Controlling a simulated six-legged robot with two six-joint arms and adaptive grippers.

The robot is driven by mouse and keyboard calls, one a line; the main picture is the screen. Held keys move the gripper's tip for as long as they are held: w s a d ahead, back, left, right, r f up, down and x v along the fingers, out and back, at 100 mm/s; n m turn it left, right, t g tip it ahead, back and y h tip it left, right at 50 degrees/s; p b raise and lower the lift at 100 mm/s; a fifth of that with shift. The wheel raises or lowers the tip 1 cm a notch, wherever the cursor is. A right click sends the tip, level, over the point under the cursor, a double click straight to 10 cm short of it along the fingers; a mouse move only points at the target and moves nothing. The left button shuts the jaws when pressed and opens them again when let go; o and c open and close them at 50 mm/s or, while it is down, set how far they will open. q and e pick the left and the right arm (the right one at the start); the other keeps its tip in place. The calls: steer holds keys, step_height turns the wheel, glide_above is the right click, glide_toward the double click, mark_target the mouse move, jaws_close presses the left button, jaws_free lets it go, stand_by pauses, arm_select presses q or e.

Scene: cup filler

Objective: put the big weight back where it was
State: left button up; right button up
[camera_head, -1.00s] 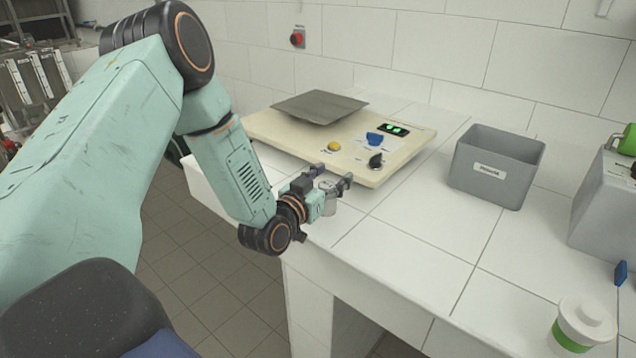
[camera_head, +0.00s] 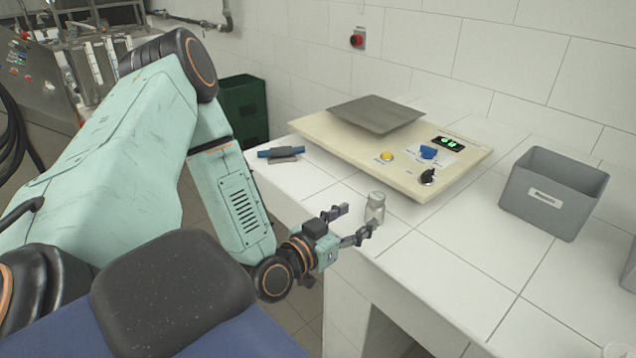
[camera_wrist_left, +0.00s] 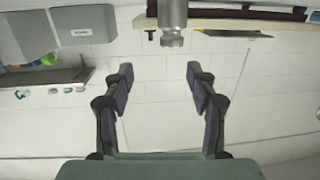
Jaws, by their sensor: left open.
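The big weight (camera_head: 375,208) is a silvery cylinder with a narrower neck and knob. It stands upright on the white tiled counter (camera_head: 440,240), in front of the cream scale. My left gripper (camera_head: 357,222) is open and empty, just left of and nearer than the weight, with its fingers toward it. In the left wrist view the weight (camera_wrist_left: 172,22) shows at the top centre, beyond the open fingers (camera_wrist_left: 160,78) and apart from them. My right gripper is not in view.
The cream scale (camera_head: 330,133) carries a grey plate (camera_head: 375,114), knobs and a lit green display. A grey labelled bin (camera_head: 553,195) stands to the right. A blue-and-grey object (camera_head: 281,153) lies left of the scale. The counter's front edge is close below my gripper.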

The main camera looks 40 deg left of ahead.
mark_target(374, 262)
arm_select(q)
steer(key=s+d+f+g, duration=0.1)
steer(key=f, duration=0.1)
steer(key=d+f+g+h, duration=0.1)
steer(key=d+f, duration=0.1)
steer(key=s+d+f+g, duration=0.1)
steer(key=d+f, duration=0.1)
steer(key=f, duration=0.1)
steer(key=shift+s+d+m+g+h, duration=0.2)
steer(key=shift+s+m+g+h, duration=0.1)
steer(key=shift+h, duration=0.1)
steer(key=s+d+f+g, duration=0.4)
steer(key=s+f+g, duration=0.1)
steer(key=s+f, duration=0.15)
steer(key=s+d+f+g, duration=0.1)
steer(key=s+f+g, duration=0.2)
steer(key=s, duration=0.6)
steer(key=s+d+f+g+y, duration=0.1)
steer(key=s+f+g, duration=0.3)
steer(key=s, duration=0.6)
steer(key=shift+n+g+y, duration=0.3)
steer(key=shift+n+g, duration=0.1)
steer(key=shift+g, duration=0.2)
steer(key=shift+d, duration=0.1)
steer(key=shift+w, duration=0.1)
